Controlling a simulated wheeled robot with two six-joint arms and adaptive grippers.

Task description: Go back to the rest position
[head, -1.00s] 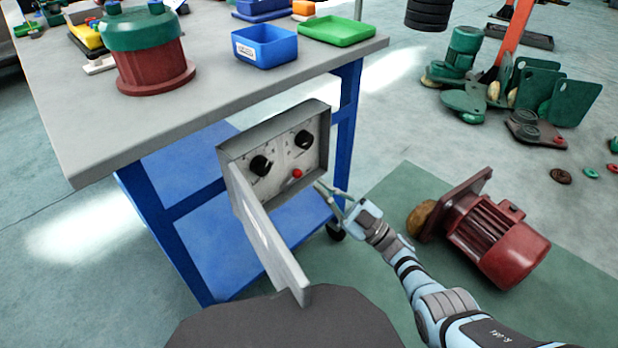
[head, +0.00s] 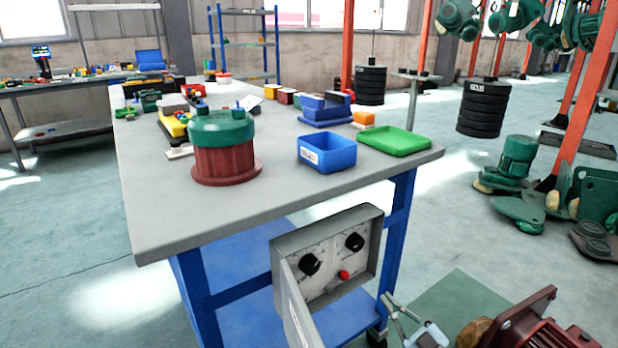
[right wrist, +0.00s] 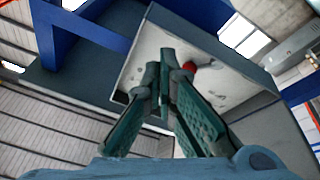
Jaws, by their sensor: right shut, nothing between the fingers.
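My right gripper (head: 400,312) is at the lower edge of the head view, to the right of an open grey control box (head: 330,262) on the near side of the workbench. It is shut and empty. In the right wrist view the fingers (right wrist: 165,85) are together in front of the box (right wrist: 240,85), with its red button (right wrist: 190,67) just beyond them; I cannot tell whether they touch the box. The box has two black knobs, a red button (head: 344,275) and a door hanging open. My left gripper is not in view.
The workbench (head: 270,205) holds a green and red motor housing (head: 224,150), a blue bin (head: 327,153) and a green tray (head: 395,142). A red motor (head: 530,325) lies on the floor at right. Green parts (head: 518,160) stand farther right, near an orange post.

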